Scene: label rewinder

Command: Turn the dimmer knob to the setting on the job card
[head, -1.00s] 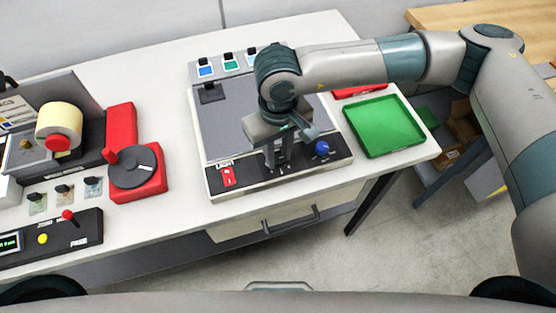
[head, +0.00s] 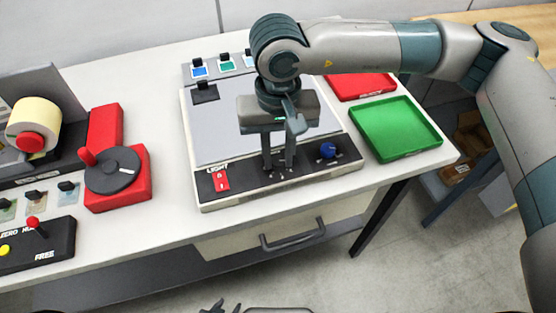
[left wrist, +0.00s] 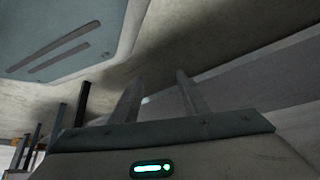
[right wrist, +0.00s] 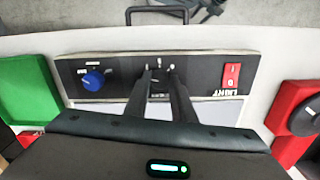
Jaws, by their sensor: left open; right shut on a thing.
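The light box's black front panel (head: 312,167) carries a red LIGHT switch (head: 221,181), a blue knob (head: 328,150) and a small control between them. My right gripper (head: 278,168) points down at that middle control, with its fingers closed on it. The right wrist view shows the fingers (right wrist: 160,72) over white tick marks on the panel; they hide most of the held knob. The blue knob also shows clear of the fingers in the right wrist view (right wrist: 93,80). My left gripper (left wrist: 160,92) is open and empty, low under a pale surface. I see no readable job card.
A green tray (head: 435,147) and a red tray (head: 392,92) lie right of the light box. A red-based rewinder with a black disc (head: 112,178) stands left. A drawer handle (head: 292,235) juts from the table front.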

